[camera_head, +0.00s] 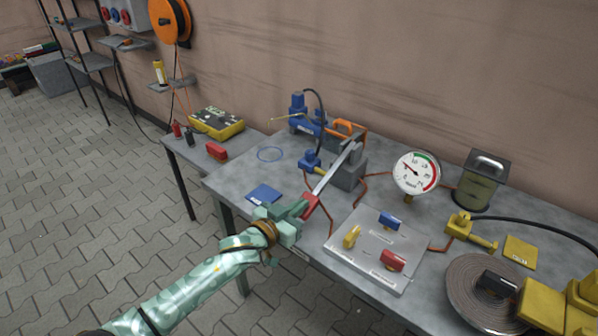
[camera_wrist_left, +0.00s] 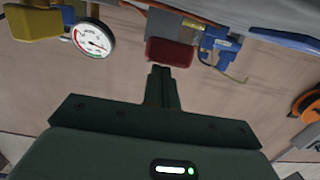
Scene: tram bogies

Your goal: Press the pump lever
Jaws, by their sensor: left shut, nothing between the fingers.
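The pump lever (camera_head: 334,172) is a long grey bar with a red grip (camera_head: 310,206) at its near end. It slopes down toward me from a grey pump block (camera_head: 348,168) on the workbench. My left gripper (camera_head: 302,208) is shut and empty, its fingertips right at the red grip. In the left wrist view the red grip (camera_wrist_left: 170,52) lies just beyond the closed fingertips (camera_wrist_left: 161,72); I cannot tell whether they touch.
A round gauge (camera_head: 416,174) stands behind a grey valve panel (camera_head: 376,248) with yellow, blue and red handles. A coiled hose or disc (camera_head: 484,292) and yellow parts (camera_head: 545,303) fill the bench's right end. A blue pad (camera_head: 264,194) lies left of the lever.

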